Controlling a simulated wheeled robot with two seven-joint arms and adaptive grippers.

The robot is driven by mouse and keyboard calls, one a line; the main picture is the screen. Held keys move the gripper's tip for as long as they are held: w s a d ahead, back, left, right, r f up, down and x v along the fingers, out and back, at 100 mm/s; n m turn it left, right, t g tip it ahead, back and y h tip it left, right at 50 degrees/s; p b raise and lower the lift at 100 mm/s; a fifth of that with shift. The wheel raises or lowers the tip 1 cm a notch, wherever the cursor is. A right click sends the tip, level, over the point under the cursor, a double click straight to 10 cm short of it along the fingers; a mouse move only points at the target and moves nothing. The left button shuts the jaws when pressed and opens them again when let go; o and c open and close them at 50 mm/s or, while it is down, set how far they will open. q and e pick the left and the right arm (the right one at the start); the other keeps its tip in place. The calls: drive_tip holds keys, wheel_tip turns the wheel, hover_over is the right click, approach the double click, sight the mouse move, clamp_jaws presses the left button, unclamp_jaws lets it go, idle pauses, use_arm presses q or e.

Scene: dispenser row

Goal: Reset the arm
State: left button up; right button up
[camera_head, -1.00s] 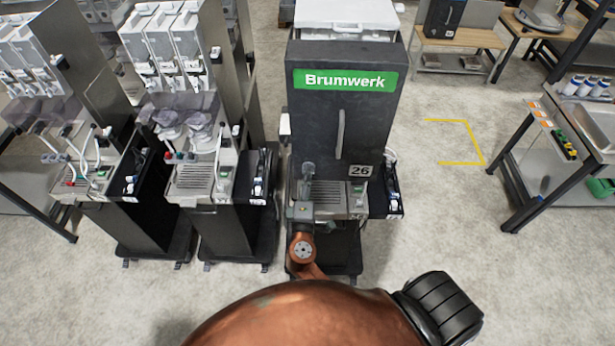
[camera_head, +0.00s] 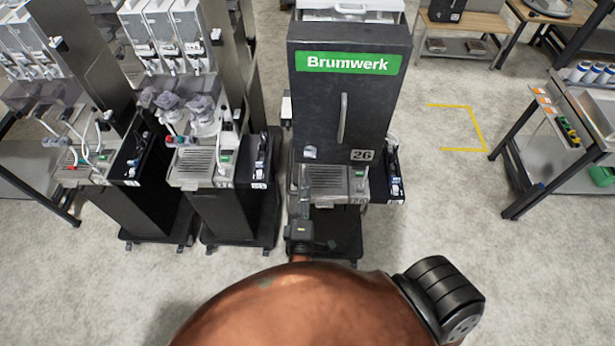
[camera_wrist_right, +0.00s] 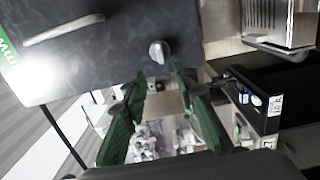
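The dispenser marked Brumwerk and 26 (camera_head: 376,110) stands upright in the centre of the head view, its dark door closed. The door has a long handle (camera_head: 342,118) and a small knob (camera_head: 310,153). In the right wrist view the handle (camera_wrist_right: 65,29) and knob (camera_wrist_right: 158,52) show close up. My right gripper (camera_head: 305,190) is low in front of this dispenser, below the knob. In the right wrist view its green fingers (camera_wrist_right: 165,88) are apart, with nothing between them, and apart from the knob. My left gripper is not in view.
Two similar dispensers (camera_head: 232,225) stand to the left. The drip tray (camera_head: 330,180) of the centre dispenser juts out near my gripper. A workbench (camera_head: 522,150) stands at the right. Floor between it and the dispenser is clear, with a yellow corner marking (camera_head: 470,125).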

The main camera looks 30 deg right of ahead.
drive_tip(key=shift+s+a, duration=0.35)
drive_tip(key=shift+s, duration=0.1)
drive_tip(key=s+d+f+g+y+b, duration=0.1)
drive_tip(key=s+f+g+y+b, duration=0.25)
drive_tip(key=f, duration=2.05)
drive_tip(key=s+f+g+y+b, duration=0.2)
drive_tip(key=f+g+y, duration=0.15)
drive_tip(key=f, duration=2.05)
drive_tip(key=s+d+f+m+g+y+b, duration=0.1)
drive_tip(key=s+d+f+m+g+b, duration=0.1)
drive_tip(key=s+f, duration=0.65)
drive_tip(key=s+d+f+m+g+y+b, duration=0.15)
drive_tip(key=s+f, duration=0.35)
drive_tip(key=f, duration=0.6)
drive_tip(key=s+d+f+m+g+b, duration=0.1)
drive_tip(key=s+d+f+m, duration=0.1)
drive_tip(key=s+f, duration=0.3)
drive_tip(key=s+d+f+m+g+b, duration=0.2)
drive_tip(key=s+f+m, duration=0.2)
drive_tip(key=s, duration=1)
wheel_tip(320, 180, down, 2)
drive_tip(key=shift+s+d+f, duration=0.15)
drive_tip(key=shift+d, duration=0.25)
